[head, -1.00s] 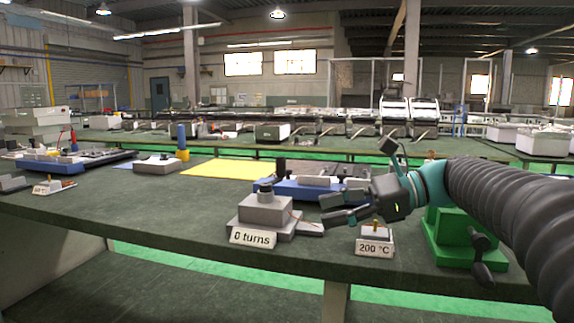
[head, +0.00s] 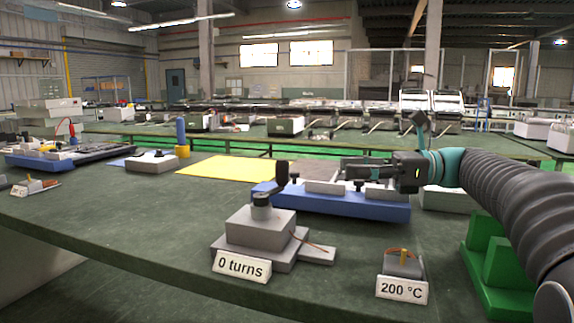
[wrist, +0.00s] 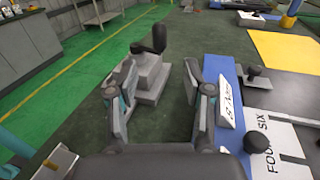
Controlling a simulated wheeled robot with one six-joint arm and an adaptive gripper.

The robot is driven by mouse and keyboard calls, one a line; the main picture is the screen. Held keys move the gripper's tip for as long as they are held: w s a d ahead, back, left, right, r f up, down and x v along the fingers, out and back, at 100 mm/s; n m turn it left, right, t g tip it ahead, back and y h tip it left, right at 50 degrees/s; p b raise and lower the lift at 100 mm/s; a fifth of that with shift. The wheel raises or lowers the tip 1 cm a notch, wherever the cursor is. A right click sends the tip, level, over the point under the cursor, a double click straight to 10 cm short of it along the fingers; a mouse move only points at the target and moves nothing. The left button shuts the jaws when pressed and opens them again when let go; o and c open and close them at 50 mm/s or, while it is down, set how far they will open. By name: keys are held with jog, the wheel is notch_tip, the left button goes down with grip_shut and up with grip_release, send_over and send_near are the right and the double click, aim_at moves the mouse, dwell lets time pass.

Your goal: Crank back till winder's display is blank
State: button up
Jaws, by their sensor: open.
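The winder (head: 262,232) is a grey stepped block on the green bench, with a white plate (head: 241,266) reading "0 turns". Its dark crank (head: 263,203) sits on top, with a black upright handle (head: 281,174). In the wrist view, the winder (wrist: 149,75) and handle (wrist: 159,38) appear ahead of the fingers. My gripper (head: 347,172) is to the right of the crank, apart from it, at about the handle's height. In the wrist view, my gripper (wrist: 161,68) is open with nothing held between its fingers.
A blue-based fixture (head: 335,205) lies behind and right of the winder. A small block with a "200 °C" plate (head: 402,290) stands at front right, beside a green stand (head: 488,262). A yellow sheet (head: 230,169) lies behind. Bench left of the winder is clear.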

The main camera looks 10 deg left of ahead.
aim_at(283, 185)
jog(key=shift+b+x, duration=3.15)
jog(key=shift+x, duration=3.6)
jog(key=shift+d, duration=0.1)
grip_shut()
